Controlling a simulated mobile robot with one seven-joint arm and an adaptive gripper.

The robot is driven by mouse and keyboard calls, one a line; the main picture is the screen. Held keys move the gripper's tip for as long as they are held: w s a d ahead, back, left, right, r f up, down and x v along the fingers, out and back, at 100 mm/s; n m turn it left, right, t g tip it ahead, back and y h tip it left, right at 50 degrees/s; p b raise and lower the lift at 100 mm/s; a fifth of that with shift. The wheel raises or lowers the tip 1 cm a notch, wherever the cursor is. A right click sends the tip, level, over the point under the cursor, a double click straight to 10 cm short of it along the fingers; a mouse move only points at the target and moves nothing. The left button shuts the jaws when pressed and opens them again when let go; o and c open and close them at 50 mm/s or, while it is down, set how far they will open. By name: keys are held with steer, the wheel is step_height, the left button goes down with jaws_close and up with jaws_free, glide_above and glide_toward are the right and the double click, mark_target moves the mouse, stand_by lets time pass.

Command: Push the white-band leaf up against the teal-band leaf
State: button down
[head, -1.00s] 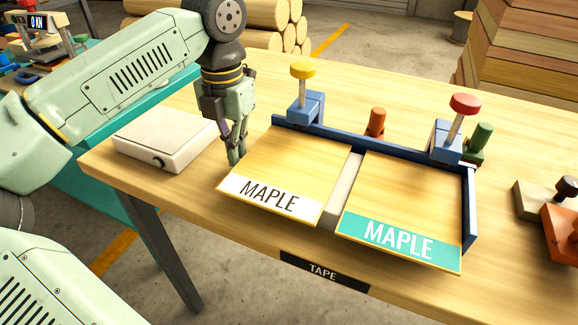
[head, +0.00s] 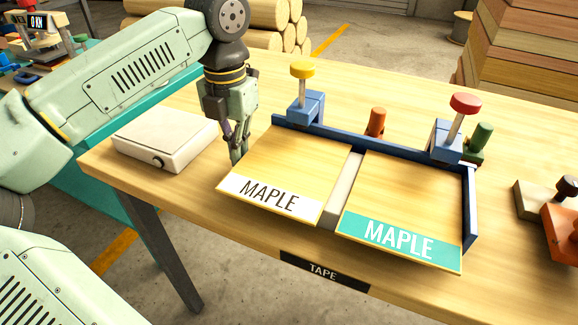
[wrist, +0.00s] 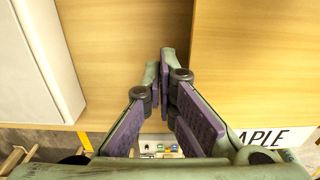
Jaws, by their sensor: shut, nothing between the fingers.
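The white-band leaf (head: 285,167), marked MAPLE, lies on the table at the left of the blue frame. The teal-band leaf (head: 402,195), also marked MAPLE, lies to its right, inside the frame's right corner. A pale strip shows in the narrow gap between the two leaves. My gripper (head: 237,160) is shut and empty, pointing down just left of the white-band leaf's left edge. In the wrist view my gripper's fingers (wrist: 165,60) meet beside the white-band leaf (wrist: 255,65); whether they touch its edge I cannot tell.
The blue frame (head: 390,150) runs behind the leaves, with a yellow-knobbed clamp (head: 304,95) and a red-knobbed clamp (head: 452,130) on it. A white box (head: 165,138) stands left of my gripper. A TAPE label (head: 323,271) is on the table's front edge.

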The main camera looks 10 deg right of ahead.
mark_target(254, 154)
steer(key=shift+s+d+b, duration=0.2)
steer(key=shift+s+d, duration=0.35)
steer(key=shift+d, duration=0.25)
steer(key=shift+s+d+b, duration=0.15)
steer(key=shift+s+d, duration=0.4)
steer(key=shift+d, duration=0.2)
steer(key=shift+w+a, duration=0.75)
steer(key=shift+a, duration=0.3)
step_height(254, 154, up, 7)
steer(key=p, duration=0.5)
steer(key=shift+r, duration=0.1)
step_height(254, 154, up, 12)
stand_by(0.4)
